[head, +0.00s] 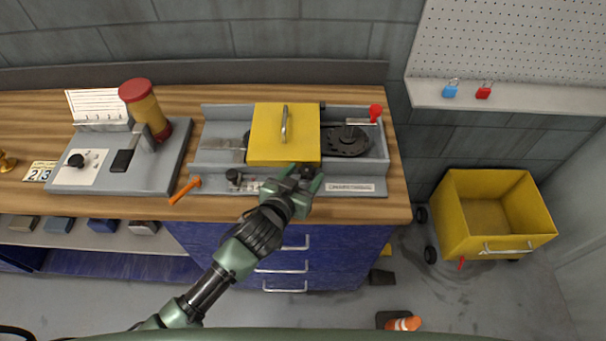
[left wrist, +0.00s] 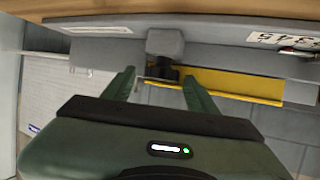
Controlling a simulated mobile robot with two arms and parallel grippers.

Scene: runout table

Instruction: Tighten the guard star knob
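The yellow guard (head: 284,148) with its metal handle sits closed over the middle of the grey machine bed (head: 352,186). A dark knob (head: 307,171) is at the guard's front right corner and is partly covered by my left gripper (head: 300,180). In the left wrist view this dark knob (left wrist: 163,72) shows between the two spread fingertips (left wrist: 158,75), with gaps on both sides. The yellow guard (left wrist: 230,83) is behind it. My left gripper is open; I cannot tell how deep the knob is between the fingers. My right gripper is not in view.
Another dark knob (head: 233,176) is at the bed's front left. A red-handled lever (head: 375,113) is at its right end. An orange tool (head: 185,190) lies left of the bed. A control panel (head: 120,170) with an amber, red-topped cylinder (head: 146,108) stands further left.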

